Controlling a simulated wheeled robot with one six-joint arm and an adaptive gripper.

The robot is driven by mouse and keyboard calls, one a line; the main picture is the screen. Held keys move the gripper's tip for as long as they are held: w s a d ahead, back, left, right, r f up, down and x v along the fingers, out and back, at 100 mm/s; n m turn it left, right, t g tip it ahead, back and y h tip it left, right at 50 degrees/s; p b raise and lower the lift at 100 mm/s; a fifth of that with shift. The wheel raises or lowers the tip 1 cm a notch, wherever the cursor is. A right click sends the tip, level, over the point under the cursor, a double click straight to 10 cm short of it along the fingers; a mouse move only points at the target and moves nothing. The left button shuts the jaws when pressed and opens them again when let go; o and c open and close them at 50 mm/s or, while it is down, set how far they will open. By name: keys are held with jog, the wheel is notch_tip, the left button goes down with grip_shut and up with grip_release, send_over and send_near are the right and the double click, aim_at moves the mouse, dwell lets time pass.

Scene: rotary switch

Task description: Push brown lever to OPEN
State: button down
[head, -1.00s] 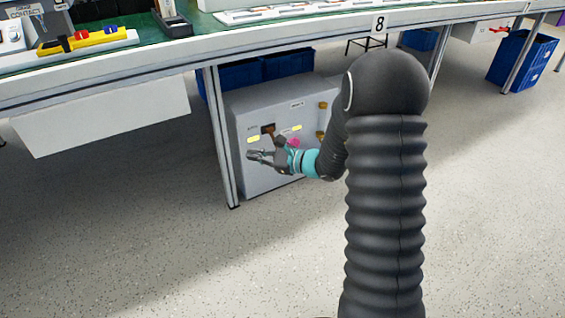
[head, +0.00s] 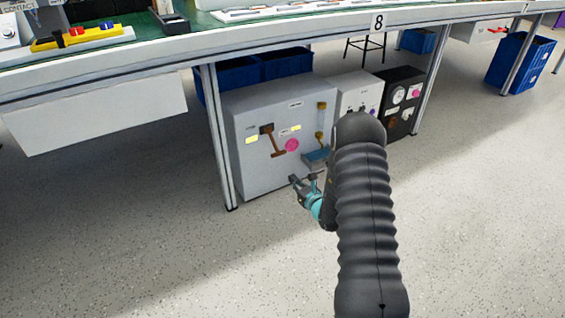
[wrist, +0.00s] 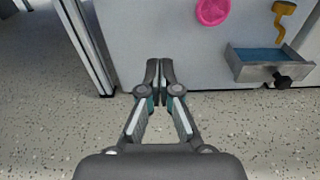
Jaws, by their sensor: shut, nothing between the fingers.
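The brown lever (head: 272,141) is on the front of a grey cabinet (head: 262,180) under the bench. Its arm hangs down and slightly right from a dark mount, ending in a short brown crossbar. Yellow labels (head: 252,140) sit to its left and right; their words are too small to read. My gripper (head: 301,182) is below and right of the lever, apart from it. In the wrist view my gripper (wrist: 159,76) has its fingertips together, with nothing between them. The brown lever is outside the wrist view.
A pink round knob (head: 292,145) is right of the lever. A golden lever (wrist: 284,18) and an open blue-lined drawer (wrist: 265,63) with a dark knob are on the cabinet's right side. A bench leg (head: 219,140) stands left of the cabinet. The floor in front is clear.

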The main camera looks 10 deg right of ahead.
aim_at(273, 142)
jog(key=b+x, duration=0.1)
jog(key=x, duration=0.9)
jog(key=shift+s+d+r, duration=0.1)
jog(key=shift+s+r, duration=0.15)
jog(key=shift+r, duration=0.75)
jog(key=shift+s+d+r, duration=0.1)
jog(key=shift+s+r, duration=0.15)
jog(key=shift+r, duration=0.75)
